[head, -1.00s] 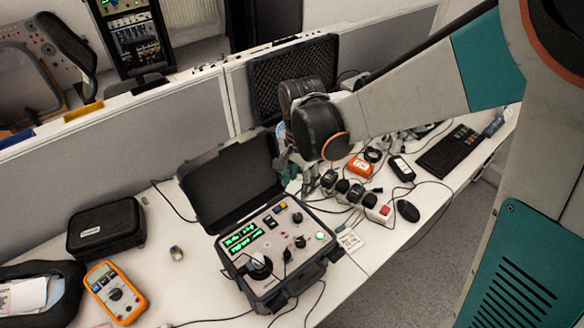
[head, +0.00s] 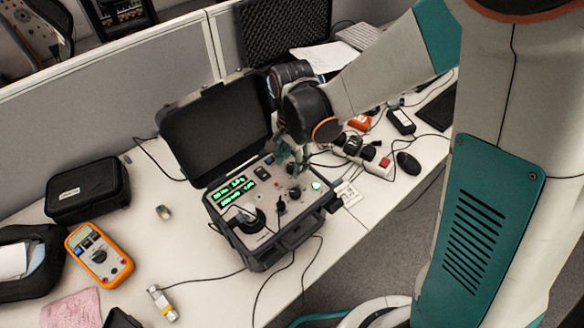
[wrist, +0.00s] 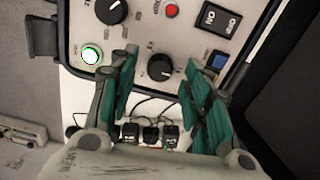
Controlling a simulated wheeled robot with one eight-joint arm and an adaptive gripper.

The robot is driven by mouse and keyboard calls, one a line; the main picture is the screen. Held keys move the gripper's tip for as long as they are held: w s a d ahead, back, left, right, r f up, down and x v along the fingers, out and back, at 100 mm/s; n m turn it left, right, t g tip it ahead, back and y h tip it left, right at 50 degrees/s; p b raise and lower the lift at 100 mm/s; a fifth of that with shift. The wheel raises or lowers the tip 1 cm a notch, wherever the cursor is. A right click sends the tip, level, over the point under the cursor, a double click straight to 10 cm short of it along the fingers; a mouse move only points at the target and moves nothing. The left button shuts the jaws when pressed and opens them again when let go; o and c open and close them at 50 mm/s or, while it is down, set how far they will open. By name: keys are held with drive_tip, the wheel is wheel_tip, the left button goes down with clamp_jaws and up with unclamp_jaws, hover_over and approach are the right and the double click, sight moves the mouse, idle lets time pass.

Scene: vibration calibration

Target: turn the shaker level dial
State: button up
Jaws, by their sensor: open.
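The shaker control unit (head: 228,212) is an open black case with a light panel and green displays. In the wrist view, one black dial (wrist: 160,67) sits between and beyond my fingertips, and another black dial (wrist: 111,11) is at the top edge. Their labels are too small to read, so I cannot tell which is the shaker level dial. My gripper (wrist: 160,84) is open, with teal finger pads on either side of the nearer dial; contact is not visible. In the head view, my gripper (head: 292,158) hangs over the panel's back right, partly hidden by my wrist.
The panel has a lit green button (wrist: 91,54), an on/off rocker switch (wrist: 216,19) and a red button (wrist: 172,10). The raised lid (head: 215,130) stands behind the panel. An orange multimeter (head: 98,254) and black pouch (head: 88,190) lie left. Cables trail in front.

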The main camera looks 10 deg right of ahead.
drive_tip(key=shift+f, duration=0.6)
clamp_jaws()
